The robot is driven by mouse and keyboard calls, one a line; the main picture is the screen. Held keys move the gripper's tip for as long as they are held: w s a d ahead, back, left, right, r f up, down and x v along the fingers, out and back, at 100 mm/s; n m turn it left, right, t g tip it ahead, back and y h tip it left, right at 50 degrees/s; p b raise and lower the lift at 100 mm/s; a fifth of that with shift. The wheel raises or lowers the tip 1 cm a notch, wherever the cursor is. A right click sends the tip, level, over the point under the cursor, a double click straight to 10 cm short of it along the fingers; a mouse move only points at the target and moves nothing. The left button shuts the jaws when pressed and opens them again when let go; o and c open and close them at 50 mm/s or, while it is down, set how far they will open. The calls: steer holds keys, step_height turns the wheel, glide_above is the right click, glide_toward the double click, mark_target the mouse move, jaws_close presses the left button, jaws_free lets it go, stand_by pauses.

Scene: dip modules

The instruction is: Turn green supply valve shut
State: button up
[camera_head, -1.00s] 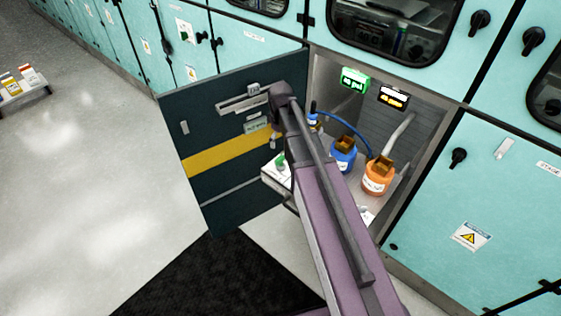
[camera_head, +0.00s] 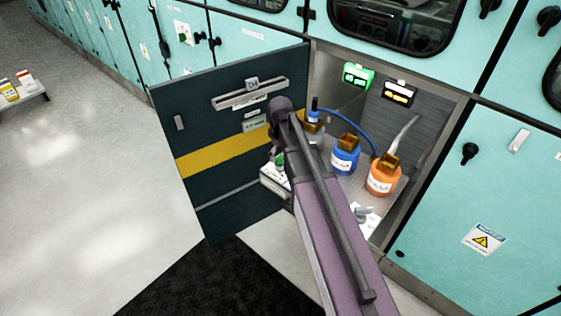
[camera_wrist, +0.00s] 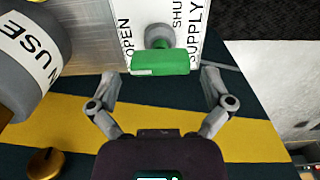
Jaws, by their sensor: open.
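The green supply valve handle (camera_wrist: 160,63) is in the upper middle of the wrist view, lying crosswise in front of a round grey stem (camera_wrist: 158,36). It is mounted on a white plate marked OPEN at left, SHUT at top and SUPPLY at right. I cannot tell which mark it points to. My gripper (camera_wrist: 160,78) is open, one finger on each side of the handle, with visible gaps. In the head view a small green part of the valve (camera_head: 279,160) shows beside my arm, and my gripper is hidden there.
The dark cabinet door (camera_head: 225,110) with a yellow stripe stands open at left. Inside are a blue bottle (camera_head: 345,158), an orange bottle (camera_head: 384,178), a blue hose, and green (camera_head: 357,76) and amber (camera_head: 399,93) displays.

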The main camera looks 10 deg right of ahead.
steer(key=shift+f+b, duration=0.55)
steer(key=shift+f, duration=0.25)
steer(key=c, duration=1)
steer(key=shift+o, duration=0.2)
